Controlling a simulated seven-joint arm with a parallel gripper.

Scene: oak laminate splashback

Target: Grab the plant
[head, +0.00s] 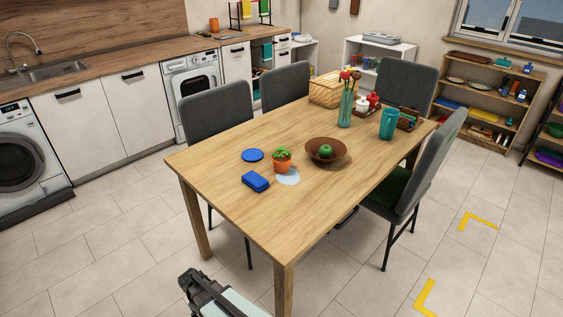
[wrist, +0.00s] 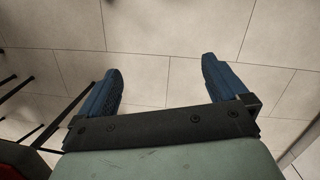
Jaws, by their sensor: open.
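The plant (head: 283,160) is a small green plant in an orange pot. It stands upright on the wooden table (head: 225,165), in the near half of the top. My gripper shows in the wrist view (wrist: 160,80), with two blue fingers spread apart and only floor tiles between them. In the head view part of my arm (head: 205,292) is at the bottom, low in front of the table's near end and well away from the plant. The plant does not show in the wrist view.
Close to the plant are a blue box-like item (head: 255,182), a blue disc (head: 253,155), a pale round mat (head: 288,177) and a brown bowl (head: 326,151) with a green fruit. A teal vase (head: 345,108) stands farther back. Grey chairs (head: 217,110) surround the table. Its near end is clear.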

